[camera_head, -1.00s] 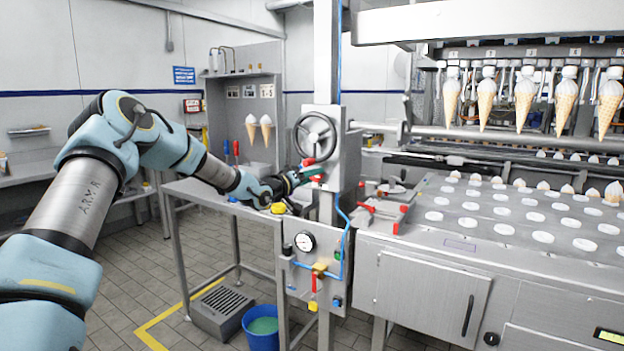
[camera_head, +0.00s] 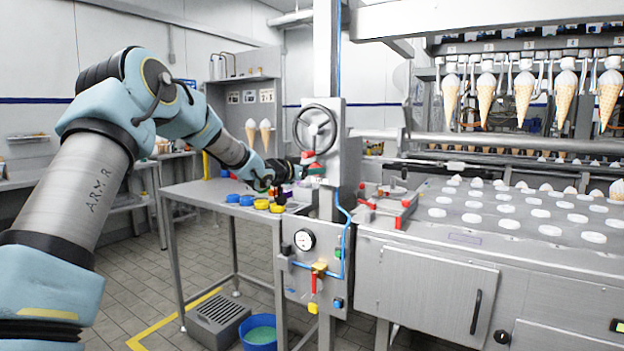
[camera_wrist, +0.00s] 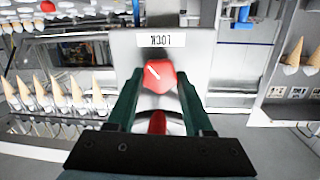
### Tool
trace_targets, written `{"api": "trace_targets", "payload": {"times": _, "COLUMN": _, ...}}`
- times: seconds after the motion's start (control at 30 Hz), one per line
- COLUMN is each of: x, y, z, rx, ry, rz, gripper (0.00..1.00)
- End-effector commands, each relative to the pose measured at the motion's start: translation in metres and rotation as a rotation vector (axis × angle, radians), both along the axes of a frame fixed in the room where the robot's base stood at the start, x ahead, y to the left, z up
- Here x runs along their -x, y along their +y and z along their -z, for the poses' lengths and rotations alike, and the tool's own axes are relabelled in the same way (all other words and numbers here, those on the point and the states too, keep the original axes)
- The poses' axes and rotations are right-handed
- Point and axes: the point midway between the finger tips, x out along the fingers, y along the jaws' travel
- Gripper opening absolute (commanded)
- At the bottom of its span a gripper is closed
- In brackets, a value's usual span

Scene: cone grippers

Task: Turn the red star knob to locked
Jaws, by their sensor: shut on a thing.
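The red star knob (camera_wrist: 158,77) has a white pointer line and sits on a grey plate between my two green fingers. A white label (camera_wrist: 168,40) beside it reads LOCK, upside down in the wrist view. The pointer line is slanted, not straight at the label. My gripper (camera_wrist: 158,88) is shut on the knob, with a finger on each side. In the head view my gripper (camera_head: 314,171) is at the grey column below the handwheel (camera_head: 315,128), and the knob is mostly hidden by the fingers there.
Another red part (camera_wrist: 157,122) lies between the fingers, nearer my wrist. Blue and yellow caps (camera_head: 262,204) lie on the steel table (camera_head: 195,192) under my forearm. The cone machine (camera_head: 430,277) stands to the right. A blue bucket (camera_head: 259,332) is on the floor.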

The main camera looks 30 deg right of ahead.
Motion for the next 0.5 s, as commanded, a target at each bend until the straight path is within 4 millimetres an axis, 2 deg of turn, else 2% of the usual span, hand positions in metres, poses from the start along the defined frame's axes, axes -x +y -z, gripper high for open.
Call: {"api": "trace_targets", "payload": {"times": 0.5, "x": 0.0030, "y": -0.0020, "z": 0.0041, "rx": -0.222, "ry": -0.403, "rz": 0.002, "gripper": 0.00}}
